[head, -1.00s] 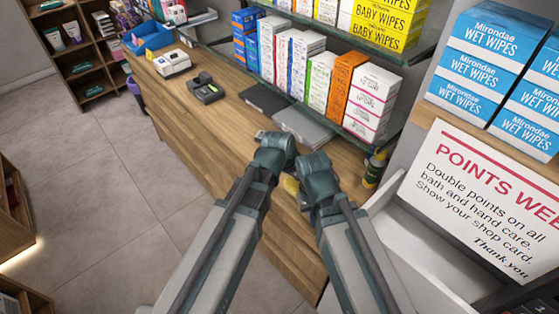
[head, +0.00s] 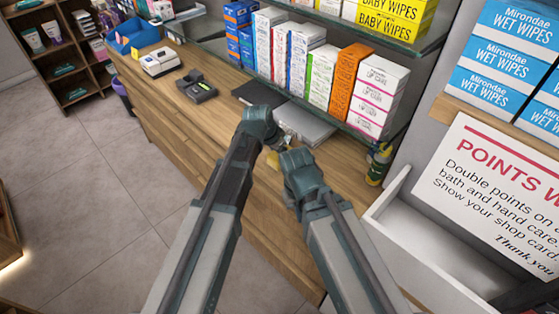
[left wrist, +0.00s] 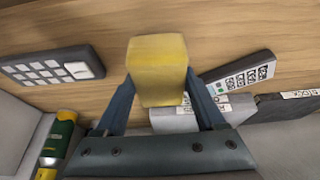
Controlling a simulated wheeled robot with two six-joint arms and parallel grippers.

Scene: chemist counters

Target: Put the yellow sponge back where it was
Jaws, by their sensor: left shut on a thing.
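The yellow sponge (left wrist: 157,70) is a block held between the two fingers of my left gripper (left wrist: 163,100) in the left wrist view. Wood counter shows behind it; the gap beneath it cannot be judged. In the head view a small yellow part of the sponge (head: 273,160) shows between my two arms, over the wooden counter (head: 160,102).
In the wrist view a dark keypad (left wrist: 52,66), a remote (left wrist: 242,76), a grey binder (left wrist: 178,120), a dark binder (left wrist: 290,106) and a green-yellow bottle (left wrist: 56,140) surround the sponge. A shelf of boxes (head: 310,65) overhangs the counter's back. A white bin (head: 420,245) stands right.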

